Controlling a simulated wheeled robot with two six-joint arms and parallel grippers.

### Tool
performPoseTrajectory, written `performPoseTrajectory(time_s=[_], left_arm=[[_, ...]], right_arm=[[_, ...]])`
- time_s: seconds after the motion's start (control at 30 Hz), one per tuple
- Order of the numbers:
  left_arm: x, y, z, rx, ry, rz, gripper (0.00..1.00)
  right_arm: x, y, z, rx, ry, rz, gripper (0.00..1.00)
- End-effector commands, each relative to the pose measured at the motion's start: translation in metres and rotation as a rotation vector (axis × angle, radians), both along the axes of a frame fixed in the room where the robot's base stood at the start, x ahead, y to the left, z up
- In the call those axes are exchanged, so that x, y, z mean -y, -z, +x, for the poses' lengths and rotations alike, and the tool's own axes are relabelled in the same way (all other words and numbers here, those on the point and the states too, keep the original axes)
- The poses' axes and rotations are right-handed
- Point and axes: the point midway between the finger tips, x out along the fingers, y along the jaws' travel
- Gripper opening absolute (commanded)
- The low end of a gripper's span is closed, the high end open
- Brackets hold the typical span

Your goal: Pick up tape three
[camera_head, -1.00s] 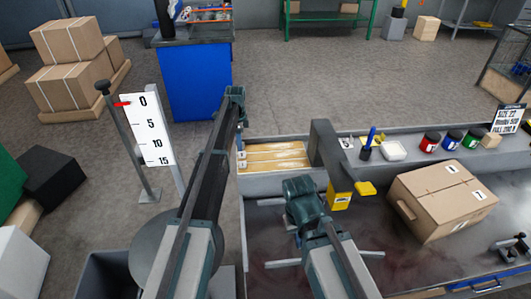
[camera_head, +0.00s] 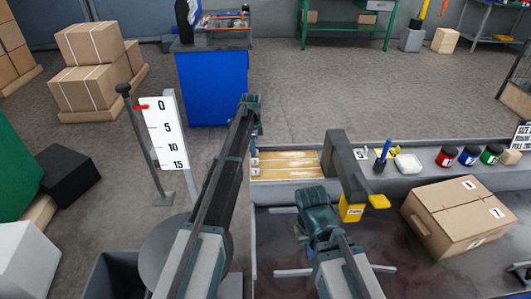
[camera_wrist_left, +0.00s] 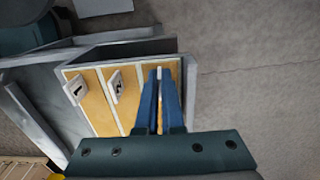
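A shallow grey tray (camera_wrist_left: 112,47) holds pale orange strips side by side; the first bears tag 1 (camera_wrist_left: 76,88) and the second tag 2 (camera_wrist_left: 118,84). The third strip (camera_wrist_left: 146,80) lies at the right, partly behind my fingers, and its number is not readable. My left gripper (camera_wrist_left: 162,74) points down at this third strip with its blue fingers close together. A small pale piece shows between the fingertips; I cannot tell whether they grip it.
A grey post and arm (camera_head: 342,160) with yellow parts stands right of the strips. A carton (camera_head: 455,220), several small jars (camera_head: 446,156) and a white dish (camera_head: 408,164) are further right. A scale board (camera_head: 165,135) stands left of my left arm.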

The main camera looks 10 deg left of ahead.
Motion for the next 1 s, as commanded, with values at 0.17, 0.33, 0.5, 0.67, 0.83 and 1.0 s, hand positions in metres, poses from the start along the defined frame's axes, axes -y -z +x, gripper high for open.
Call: performPoseTrajectory(time_s=[0.17,0.33,0.5,0.67,0.83,1.0], left_arm=[[0.000,-0.004,0.000,0.000,0.000,0.000,0.00],[0.000,-0.012,0.000,0.000,0.000,0.000,0.00],[0.000,-0.027,0.000,0.000,0.000,0.000,0.00],[0.000,-0.047,0.000,0.000,0.000,0.000,0.00],[0.000,-0.072,0.000,0.000,0.000,0.000,0.00],[0.000,-0.100,0.000,0.000,0.000,0.000,0.00]], right_arm=[[0.000,-0.004,0.000,0.000,0.000,0.000,0.00],[0.000,-0.012,0.000,0.000,0.000,0.000,0.00],[0.000,-0.027,0.000,0.000,0.000,0.000,0.00],[0.000,-0.047,0.000,0.000,0.000,0.000,0.00],[0.000,-0.072,0.000,0.000,0.000,0.000,0.00],[0.000,-0.100,0.000,0.000,0.000,0.000,0.00]])
